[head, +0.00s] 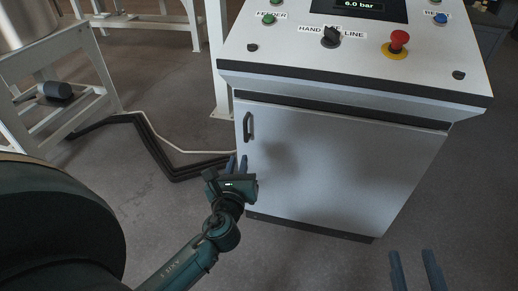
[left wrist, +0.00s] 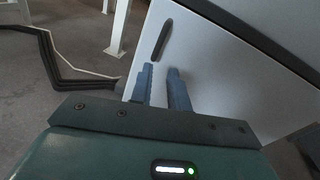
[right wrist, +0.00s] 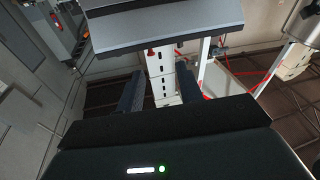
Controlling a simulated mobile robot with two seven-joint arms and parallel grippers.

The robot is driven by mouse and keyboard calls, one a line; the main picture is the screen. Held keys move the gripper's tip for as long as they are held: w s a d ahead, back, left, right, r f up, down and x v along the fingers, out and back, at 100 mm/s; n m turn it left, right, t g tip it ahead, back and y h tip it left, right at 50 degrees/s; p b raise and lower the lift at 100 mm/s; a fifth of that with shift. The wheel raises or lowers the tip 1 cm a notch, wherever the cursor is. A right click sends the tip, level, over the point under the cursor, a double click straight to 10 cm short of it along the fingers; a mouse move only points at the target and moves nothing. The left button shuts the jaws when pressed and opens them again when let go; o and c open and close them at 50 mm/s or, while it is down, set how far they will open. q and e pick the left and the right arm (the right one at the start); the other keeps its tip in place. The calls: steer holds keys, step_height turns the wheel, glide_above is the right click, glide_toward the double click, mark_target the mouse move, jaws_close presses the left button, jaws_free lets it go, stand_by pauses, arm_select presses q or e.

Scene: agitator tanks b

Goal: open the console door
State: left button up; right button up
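The console door (head: 335,170) is a light grey panel on the front of the console and looks shut. Its dark upright handle (head: 248,127) is near the door's upper left edge; it also shows in the left wrist view (left wrist: 161,40). My left gripper (head: 238,163) is just below the handle, in front of the door's left edge. Its blue fingers (left wrist: 163,88) are apart with nothing between them, pointing toward the handle and not around it. My right gripper (head: 414,268) is at the lower right, away from the door, with its fingers (right wrist: 157,92) apart and empty.
The console top carries a red emergency button (head: 398,41), a black selector knob (head: 331,38), a green button (head: 269,18) and a blue button (head: 440,18). Dark cables (head: 160,155) run along the floor left of the console. A white frame (head: 85,100) stands at left.

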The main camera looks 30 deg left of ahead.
mark_target(245, 131)
arm_select(q)
steer(key=shift+m+t+y, duration=0.3)
steer(key=shift+m+y, duration=0.1)
steer(key=shift+m, duration=0.3)
steer(key=b+x, duration=0.2)
steer(key=x, duration=0.4)
steer(key=b+x, duration=0.2)
steer(key=x, duration=0.5)
steer(key=shift+w+d+f, duration=0.15)
steer(key=shift+d+f, duration=0.05)
steer(key=shift+f, duration=0.05)
steer(key=shift+w+a, duration=0.25)
steer(key=shift+w, duration=0.25)
arm_select(e)
steer(key=shift+w+t+y, duration=0.2)
steer(key=shift+t+y, duration=0.2)
steer(key=shift+y, duration=0.4)
arm_select(q)
steer(key=shift+c, duration=0.5)
jaws_close()
